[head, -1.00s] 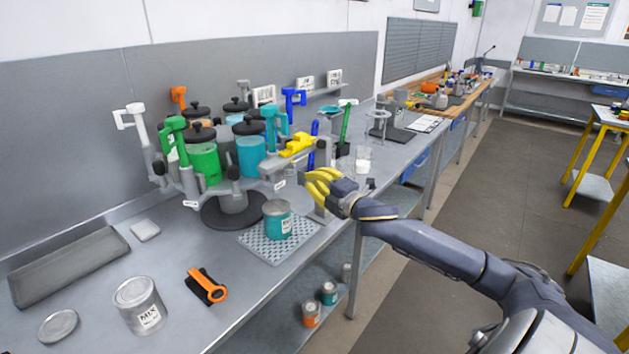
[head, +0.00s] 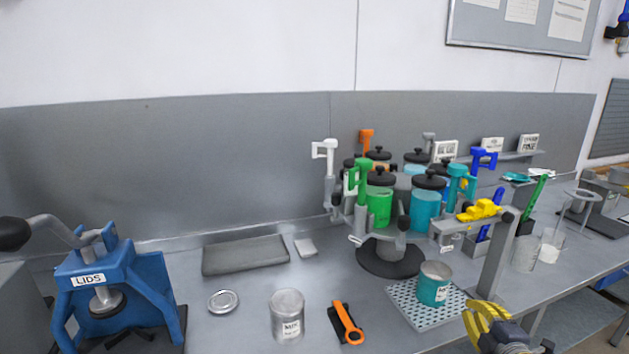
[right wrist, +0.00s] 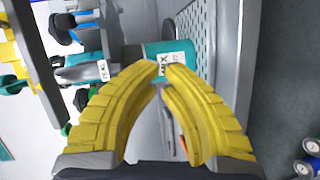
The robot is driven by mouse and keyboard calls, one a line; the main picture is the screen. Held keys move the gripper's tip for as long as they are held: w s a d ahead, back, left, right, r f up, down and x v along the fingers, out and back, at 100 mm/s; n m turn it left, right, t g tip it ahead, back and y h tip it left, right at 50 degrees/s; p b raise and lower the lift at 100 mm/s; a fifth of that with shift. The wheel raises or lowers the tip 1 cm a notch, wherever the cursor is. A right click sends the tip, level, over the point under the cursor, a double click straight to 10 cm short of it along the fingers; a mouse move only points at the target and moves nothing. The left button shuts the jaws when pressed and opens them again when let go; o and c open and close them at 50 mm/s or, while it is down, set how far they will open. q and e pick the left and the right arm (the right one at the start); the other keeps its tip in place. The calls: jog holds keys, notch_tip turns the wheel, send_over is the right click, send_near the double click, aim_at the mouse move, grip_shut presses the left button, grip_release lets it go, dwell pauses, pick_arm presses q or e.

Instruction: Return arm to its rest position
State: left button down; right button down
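My right gripper (head: 480,322) has yellow ribbed fingers and sits at the lower right of the head view, near the bench's front edge. In the right wrist view its curved fingers (right wrist: 161,72) come together at the tips with nothing between them. The teal can (head: 435,284) stands on the perforated tray (head: 405,308), left of and apart from the gripper. The can also shows beyond the fingertips in the right wrist view (right wrist: 165,50). My left gripper is not in view.
The drum agitator's round base (head: 390,258) carries green and teal drums. A grey post (head: 497,255) rises close behind my right gripper. A MIX can (head: 287,316), a lid (head: 223,301), an orange-handled tool (head: 347,322) and a blue LIDS press (head: 120,295) stand to the left.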

jog(key=s+a+f+m+g+h, duration=0.1)
jog(key=s+a+f+m+g, duration=0.2)
jog(key=s+f, duration=0.5)
jog(key=s+a+f+m+g+h, duration=0.1)
jog(key=s+a+f+m+g, duration=0.2)
jog(key=s+f, duration=0.55)
jog(key=s+a+f+m+g+h, duration=0.1)
jog(key=s+a+f+m+g, duration=0.2)
jog(key=s, duration=0.9)
jog(key=s+a+f+g+y, duration=0.1)
jog(key=a+f, duration=0.1)
jog(key=f, duration=1)
jog(key=s+a+f+g+y, duration=0.1)
jog(key=s+a+f, duration=0.1)
jog(key=f, duration=1)
jog(key=s+a+f+g+y, duration=0.1)
jog(key=a+f, duration=0.2)
jog(key=f, duration=0.8)
jog(key=s+f+m+g+y, duration=0.1)
jog(key=s+f+m+g, duration=0.1)
jog(key=s+f, duration=1.6)
jog(key=shift+s+d+m+g, duration=0.3)
jog(key=shift+s+d, duration=0.05)
jog(key=shift+s, duration=0.8)
